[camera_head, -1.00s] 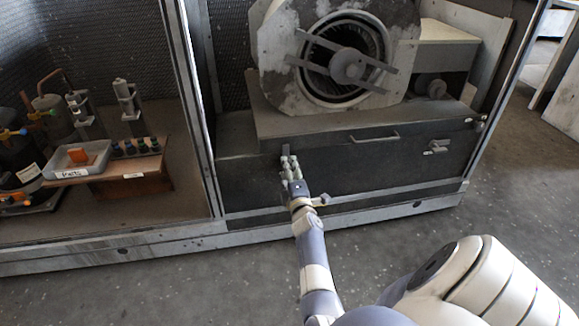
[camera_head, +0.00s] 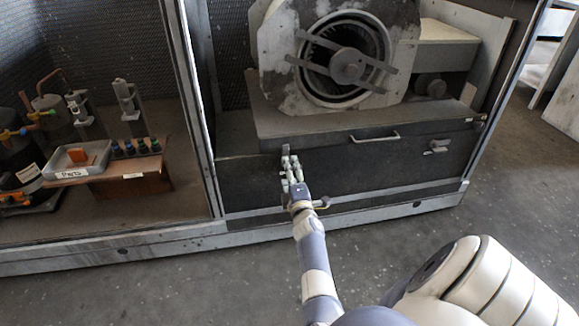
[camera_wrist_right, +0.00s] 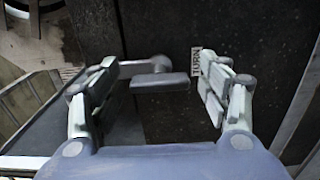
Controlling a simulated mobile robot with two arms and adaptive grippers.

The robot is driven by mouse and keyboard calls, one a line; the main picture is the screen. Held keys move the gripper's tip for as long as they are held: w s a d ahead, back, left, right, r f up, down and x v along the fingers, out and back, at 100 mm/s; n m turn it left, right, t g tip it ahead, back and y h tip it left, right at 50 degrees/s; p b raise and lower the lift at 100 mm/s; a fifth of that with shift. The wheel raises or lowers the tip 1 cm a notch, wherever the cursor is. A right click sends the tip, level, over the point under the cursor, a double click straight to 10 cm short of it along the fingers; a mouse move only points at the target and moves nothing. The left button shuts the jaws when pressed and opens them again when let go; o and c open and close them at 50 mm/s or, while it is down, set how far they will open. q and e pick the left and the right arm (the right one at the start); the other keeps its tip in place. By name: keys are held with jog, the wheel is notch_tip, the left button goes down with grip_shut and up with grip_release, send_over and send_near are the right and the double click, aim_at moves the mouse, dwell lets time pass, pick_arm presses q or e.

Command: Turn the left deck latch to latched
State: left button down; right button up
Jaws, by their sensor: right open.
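The left deck latch is a grey bar handle (camera_wrist_right: 160,82) on a round pivot in the right wrist view, with a "TURN" label (camera_wrist_right: 196,62) beside it. My right gripper (camera_wrist_right: 166,78) is open, with one finger on each side of the handle and visible gaps to both. In the head view my right gripper (camera_head: 290,165) is at the left part of the dark deck front (camera_head: 365,165) and mostly hides this latch. The right deck latch (camera_head: 438,147) shows at the other end of that front. My left gripper is not in view.
A pull handle (camera_head: 375,137) sits on the deck front between the latches. The blower housing (camera_head: 275,50) stands above. A metal frame rail (camera_head: 390,203) runs below. A parts tray (camera_head: 78,160) stands in the left bay. The floor in front is clear.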

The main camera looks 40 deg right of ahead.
jog(key=v, duration=0.6)
jog(key=shift+s, duration=0.2)
jog(key=shift+a+r, duration=0.1)
